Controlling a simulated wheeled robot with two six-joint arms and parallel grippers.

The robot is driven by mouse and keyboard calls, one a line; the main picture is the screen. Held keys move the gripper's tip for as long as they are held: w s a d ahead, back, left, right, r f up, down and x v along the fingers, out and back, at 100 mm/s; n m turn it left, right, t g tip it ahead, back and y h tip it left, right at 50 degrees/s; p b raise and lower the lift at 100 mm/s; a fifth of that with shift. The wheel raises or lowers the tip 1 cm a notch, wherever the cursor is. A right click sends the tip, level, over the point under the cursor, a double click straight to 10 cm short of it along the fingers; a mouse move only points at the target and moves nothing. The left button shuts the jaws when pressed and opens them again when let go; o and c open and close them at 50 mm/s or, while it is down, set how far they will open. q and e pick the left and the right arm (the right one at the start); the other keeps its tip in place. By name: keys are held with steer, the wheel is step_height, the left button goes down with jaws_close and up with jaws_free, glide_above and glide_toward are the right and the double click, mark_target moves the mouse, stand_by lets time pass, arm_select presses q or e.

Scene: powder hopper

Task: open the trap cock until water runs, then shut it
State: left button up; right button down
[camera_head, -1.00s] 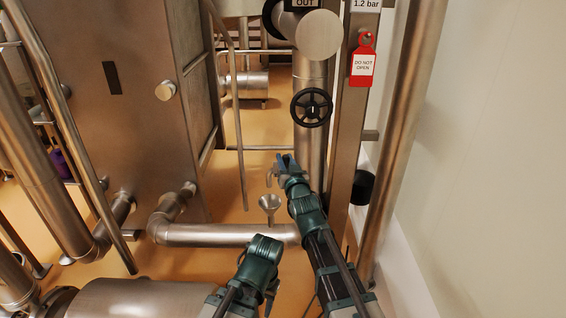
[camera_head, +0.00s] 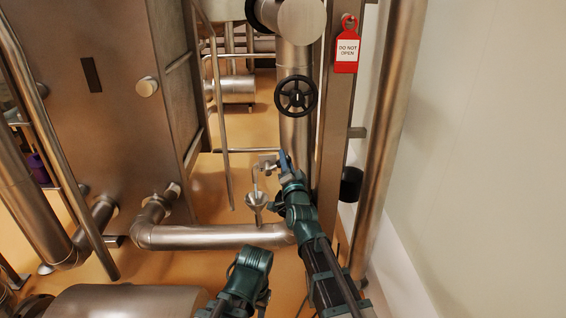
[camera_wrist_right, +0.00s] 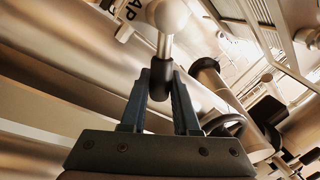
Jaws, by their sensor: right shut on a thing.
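The trap cock (camera_head: 267,162) is a small pale metal fitting on the pipe, below the black handwheel. Its thin spout (camera_head: 255,179) points down over a metal funnel (camera_head: 256,199). A thin pale line shows between spout and funnel; I cannot tell whether it is water. My right gripper (camera_head: 283,160) is at the cock's right side and hides part of it. In the right wrist view my right gripper (camera_wrist_right: 160,85) is shut on the black grip of the cock's lever (camera_wrist_right: 163,47). My left arm is low in the head view; its fingers cannot be made out clearly.
The black handwheel (camera_head: 296,96) sits on the upright pipe just above my right gripper. A red "DO NOT OPEN" tag (camera_head: 346,50) hangs at the upper right. A thick horizontal pipe (camera_head: 205,237) runs below the funnel. A steel post stands close on the right.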

arm_select(q)
steer(key=shift+f, duration=0.35)
arm_select(e)
steer(key=shift+d+f+m, duration=0.15)
steer(key=shift+f+m, duration=0.1)
steer(key=shift+m, duration=0.35)
steer(key=c, duration=0.7)
jaws_free()
steer(key=shift+o, duration=0.2)
